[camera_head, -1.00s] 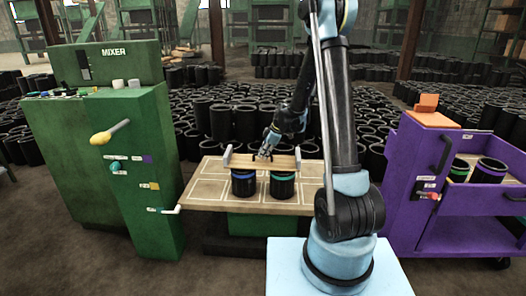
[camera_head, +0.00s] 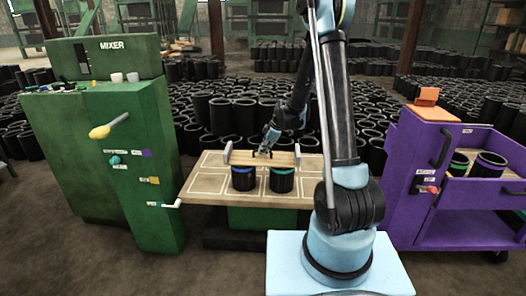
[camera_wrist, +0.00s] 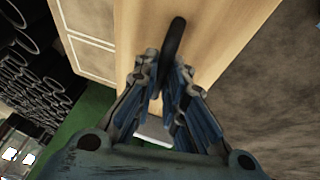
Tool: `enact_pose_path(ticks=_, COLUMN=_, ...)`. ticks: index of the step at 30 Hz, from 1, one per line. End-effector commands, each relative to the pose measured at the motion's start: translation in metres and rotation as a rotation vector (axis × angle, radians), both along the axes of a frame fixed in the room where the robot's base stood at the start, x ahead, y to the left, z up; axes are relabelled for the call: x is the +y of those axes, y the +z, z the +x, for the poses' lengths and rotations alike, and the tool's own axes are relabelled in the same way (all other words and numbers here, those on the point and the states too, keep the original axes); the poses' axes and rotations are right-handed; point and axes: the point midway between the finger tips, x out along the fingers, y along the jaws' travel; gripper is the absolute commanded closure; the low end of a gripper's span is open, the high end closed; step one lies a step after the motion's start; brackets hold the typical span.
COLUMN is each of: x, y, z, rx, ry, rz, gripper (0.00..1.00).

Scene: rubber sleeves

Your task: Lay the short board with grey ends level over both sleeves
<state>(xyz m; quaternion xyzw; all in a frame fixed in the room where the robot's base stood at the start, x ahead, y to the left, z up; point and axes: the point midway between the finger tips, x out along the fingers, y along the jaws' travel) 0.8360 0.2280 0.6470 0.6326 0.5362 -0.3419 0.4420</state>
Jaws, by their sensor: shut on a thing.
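The short board (camera_head: 248,158) is light wood with an upright grey end (camera_head: 228,153) on the left and another (camera_head: 297,156) on the right. It looks about level. My gripper (camera_head: 265,152) is shut on the board's dark handle, which shows in the wrist view (camera_wrist: 173,42) between the fingers. A black sleeve with a blue rim (camera_head: 243,181) and one with a teal rim (camera_head: 281,182) stand upright side by side on the table. The board appears just above or behind their rims; I cannot tell whether it touches them.
The wooden table (camera_head: 205,185) has pale outlined squares and free room at its left. A green mixer cabinet (camera_head: 140,190) stands left, with a lever towards the table. A purple cart (camera_head: 410,180) holding sleeves stands right. Many black sleeves fill the floor behind.

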Motion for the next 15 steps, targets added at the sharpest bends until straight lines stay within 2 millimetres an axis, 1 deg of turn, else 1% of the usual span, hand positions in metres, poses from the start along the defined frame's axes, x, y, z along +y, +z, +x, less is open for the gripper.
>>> enact_pose_path(ticks=10, x=0.0006, y=-0.0057, z=0.0002, rx=0.0, ry=0.0, rz=0.0, gripper=1.0)
enact_pose_path(ticks=11, x=0.0006, y=-0.0055, z=0.0002, rx=0.0, ry=0.001, rz=0.0, gripper=0.84)
enact_pose_path(ticks=12, x=0.0006, y=-0.0055, z=0.0002, rx=0.0, ry=0.001, rz=0.0, gripper=0.75)
enact_pose_path(ticks=13, x=0.0006, y=-0.0055, z=0.0001, rx=0.0, ry=0.001, rz=0.0, gripper=0.69)
enact_pose_path(ticks=14, x=0.0006, y=-0.0055, z=0.0001, rx=0.0, ry=0.001, rz=0.0, gripper=0.66)
enact_pose_path(ticks=15, x=0.0007, y=-0.0054, z=0.0001, rx=0.0, ry=0.001, rz=0.0, gripper=0.66)
